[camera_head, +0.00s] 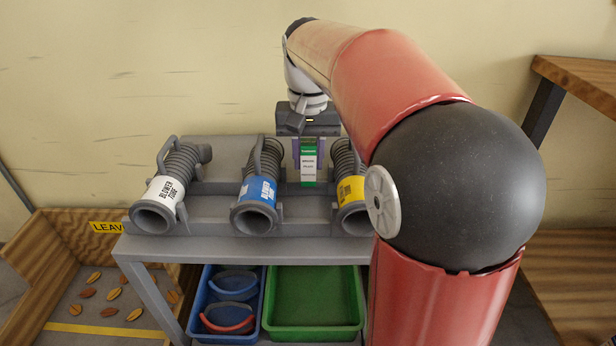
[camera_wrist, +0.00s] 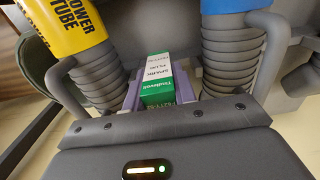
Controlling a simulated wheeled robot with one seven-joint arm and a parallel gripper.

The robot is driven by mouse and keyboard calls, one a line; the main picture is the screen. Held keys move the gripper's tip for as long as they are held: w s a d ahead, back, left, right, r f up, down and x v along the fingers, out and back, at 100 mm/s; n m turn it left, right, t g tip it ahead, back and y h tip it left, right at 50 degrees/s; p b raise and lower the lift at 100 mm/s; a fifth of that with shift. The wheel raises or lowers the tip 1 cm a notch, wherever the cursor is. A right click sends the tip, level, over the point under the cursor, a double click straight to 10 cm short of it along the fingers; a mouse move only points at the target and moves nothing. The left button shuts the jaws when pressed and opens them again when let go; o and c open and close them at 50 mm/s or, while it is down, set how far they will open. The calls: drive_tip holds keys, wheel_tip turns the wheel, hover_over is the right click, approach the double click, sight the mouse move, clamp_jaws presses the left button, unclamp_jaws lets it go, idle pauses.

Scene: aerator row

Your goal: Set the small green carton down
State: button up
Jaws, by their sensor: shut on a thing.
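The small green carton (camera_head: 309,167) has a white label and stands roughly upright between the blue-banded and yellow-banded tubes. It also shows in the wrist view (camera_wrist: 157,80), between the two pale purple fingers. My gripper (camera_head: 308,152) is shut on the carton from above, and its fingers lie along the carton's sides. In the wrist view my gripper (camera_wrist: 157,92) has a grey tube on either side. The carton is over the grey rack (camera_head: 215,217); I cannot tell whether its bottom touches the rack.
Blower tubes with white (camera_head: 164,191), blue (camera_head: 259,191) and yellow (camera_head: 351,190) bands lie on the rack. Below are a blue tray (camera_head: 194,316) holding curved parts and an empty green tray (camera_head: 314,300). A wooden leaf bin (camera_head: 38,250) stands left, a wooden shelf (camera_head: 585,78) right.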

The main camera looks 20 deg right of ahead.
sight(309, 175)
drive_tip(key=shift+f+b, duration=0.3)
drive_tip(key=shift+f, duration=1.9)
drive_tip(key=shift+f, duration=0.1)
drive_tip(key=o, duration=0.7)
